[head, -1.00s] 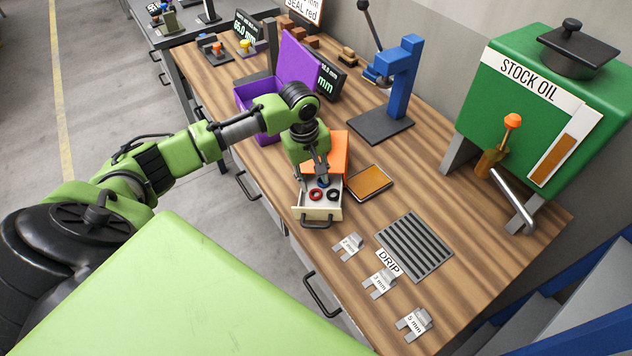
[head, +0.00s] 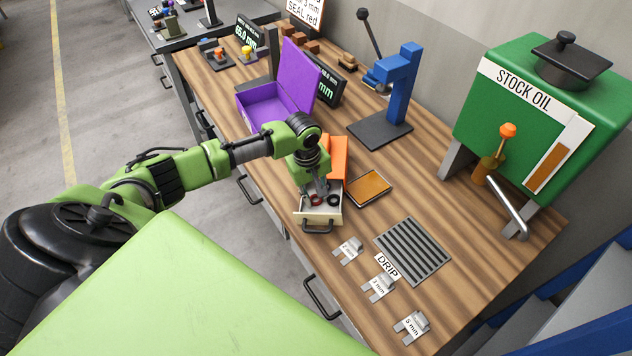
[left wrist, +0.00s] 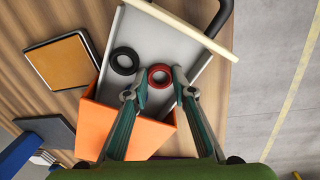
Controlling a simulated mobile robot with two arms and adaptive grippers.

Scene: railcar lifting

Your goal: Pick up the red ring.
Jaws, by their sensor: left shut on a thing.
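The red ring (head: 316,200) is in the open pale drawer (head: 304,216) of the orange box (head: 338,155). In the left wrist view the red ring (left wrist: 160,76) sits between the fingertips of my left gripper (left wrist: 159,80), which is shut on it. My left gripper (head: 321,192) reaches down into the drawer from above. A black ring (head: 334,200) lies close to the right of the red ring, and shows in the left wrist view (left wrist: 125,61) too. My right gripper is not in view.
A brown-topped tray (head: 369,188) lies right of the drawer. A purple open box (head: 265,104) and a blue press (head: 399,85) stand behind. A drip grate (head: 412,251), metal gauges (head: 379,288) and a green oil tank (head: 540,110) are to the right.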

